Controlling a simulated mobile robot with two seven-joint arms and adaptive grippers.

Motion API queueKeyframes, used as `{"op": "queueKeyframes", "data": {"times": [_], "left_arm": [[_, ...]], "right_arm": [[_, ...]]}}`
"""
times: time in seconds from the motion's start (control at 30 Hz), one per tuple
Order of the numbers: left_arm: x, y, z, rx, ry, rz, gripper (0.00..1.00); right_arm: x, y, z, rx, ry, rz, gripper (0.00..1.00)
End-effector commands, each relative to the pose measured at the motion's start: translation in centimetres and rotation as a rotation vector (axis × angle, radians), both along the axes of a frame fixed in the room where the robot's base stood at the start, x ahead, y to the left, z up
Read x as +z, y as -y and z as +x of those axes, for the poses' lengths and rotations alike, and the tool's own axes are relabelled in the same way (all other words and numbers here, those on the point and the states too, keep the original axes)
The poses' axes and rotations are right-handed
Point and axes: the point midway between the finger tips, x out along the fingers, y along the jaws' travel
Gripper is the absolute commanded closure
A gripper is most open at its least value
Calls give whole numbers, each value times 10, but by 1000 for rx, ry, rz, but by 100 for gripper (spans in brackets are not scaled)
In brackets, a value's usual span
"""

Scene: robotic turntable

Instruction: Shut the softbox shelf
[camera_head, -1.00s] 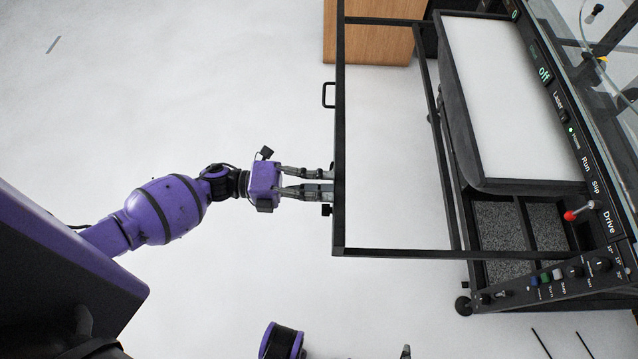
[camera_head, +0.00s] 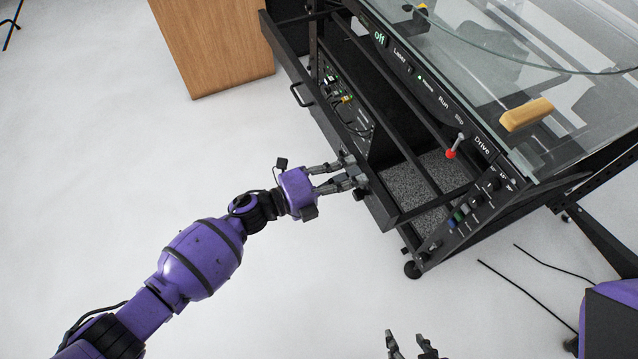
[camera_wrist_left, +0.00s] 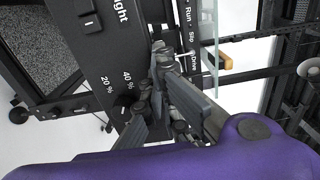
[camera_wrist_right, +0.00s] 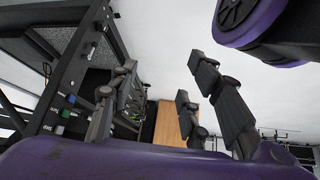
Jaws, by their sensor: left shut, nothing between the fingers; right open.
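The shelf's white softbox surface is out of sight. My left gripper (camera_head: 345,178) is shut and empty, its fingertips at the near end of the panel, touching or almost touching it. The left wrist view shows a labelled black panel (camera_wrist_left: 110,50) right beside the fingers. My right gripper (camera_head: 412,343) is open and empty low in the head view, away from the shelf.
The rig's glass top (camera_head: 490,60) and control strip with a red-knobbed drive lever (camera_head: 451,153) lie above the shelf. A wooden cabinet (camera_head: 212,50) stands at the far left end. Cables (camera_head: 530,300) lie on the floor at right. The floor at left is clear.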

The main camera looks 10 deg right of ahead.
Motion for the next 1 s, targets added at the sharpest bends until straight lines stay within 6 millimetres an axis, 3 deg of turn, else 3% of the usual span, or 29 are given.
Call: {"op": "queueKeyframes", "data": {"times": [0.3, 0.5, 0.73, 1.0], "left_arm": [[-4, 106, 33, -3, -2, -2, 100], [-5, 162, 52, -2, -1, 0, 100], [-4, 204, 66, -1, -2, 0, 100], [-3, 222, 72, 1, -3, 1, 100]], "right_arm": [[-27, -6, -1, -3, -10, 13, 56], [-45, -6, -2, -14, -17, 20, 56], [-64, -1, -18, -29, -51, 17, 56], [-69, 1, -20, -38, -56, 18, 56]]}}
